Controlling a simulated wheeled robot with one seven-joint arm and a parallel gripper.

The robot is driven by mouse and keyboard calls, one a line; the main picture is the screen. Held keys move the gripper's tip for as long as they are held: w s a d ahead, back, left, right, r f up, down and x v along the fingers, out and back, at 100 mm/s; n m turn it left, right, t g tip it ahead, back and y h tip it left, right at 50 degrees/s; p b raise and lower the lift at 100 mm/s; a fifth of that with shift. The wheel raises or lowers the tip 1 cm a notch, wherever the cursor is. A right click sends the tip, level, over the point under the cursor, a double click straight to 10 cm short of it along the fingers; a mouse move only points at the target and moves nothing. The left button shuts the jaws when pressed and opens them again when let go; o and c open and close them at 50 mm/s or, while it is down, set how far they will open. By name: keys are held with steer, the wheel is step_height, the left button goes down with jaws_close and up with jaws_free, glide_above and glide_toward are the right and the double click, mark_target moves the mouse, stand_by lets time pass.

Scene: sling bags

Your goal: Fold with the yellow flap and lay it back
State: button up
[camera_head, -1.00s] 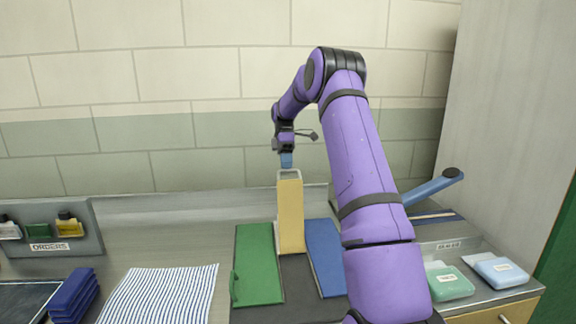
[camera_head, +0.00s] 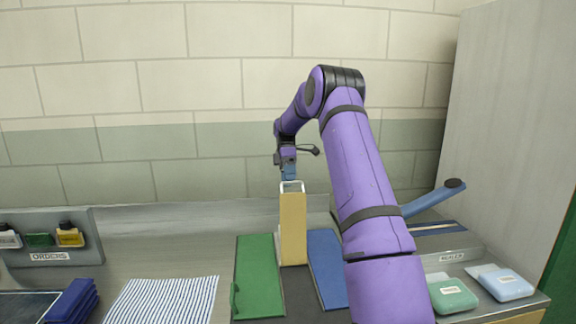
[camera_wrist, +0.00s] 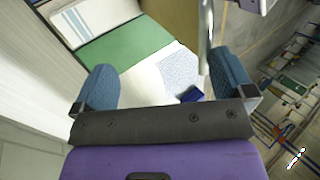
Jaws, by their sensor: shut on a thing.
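The yellow flap (camera_head: 292,228) stands upright, about vertical, at the back of the dark board (camera_head: 301,293). A pale loop handle (camera_head: 292,186) tops it. My gripper (camera_head: 289,177) comes down from above and is shut on this handle. The green flap (camera_head: 258,275) lies flat on the left and the blue flap (camera_head: 327,268) on the right. My arm hides part of the board's right side.
A striped cloth (camera_head: 160,300) and dark blue stacked pieces (camera_head: 72,301) lie to the left. An ORDERS rack (camera_head: 50,238) stands at the back left. At the right are a sealer (camera_head: 440,240) with a raised blue lever (camera_head: 432,198), and green (camera_head: 452,295) and blue (camera_head: 505,283) packs.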

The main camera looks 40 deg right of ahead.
steer(key=shift+w+d+r, duration=0.35)
steer(key=shift+w+d, duration=0.05)
steer(key=shift+w, duration=0.15)
steer(key=c, duration=0.8)
steer(key=v, duration=0.9)
steer(key=shift+s+a+r, duration=0.3)
steer(key=shift+r, duration=0.2)
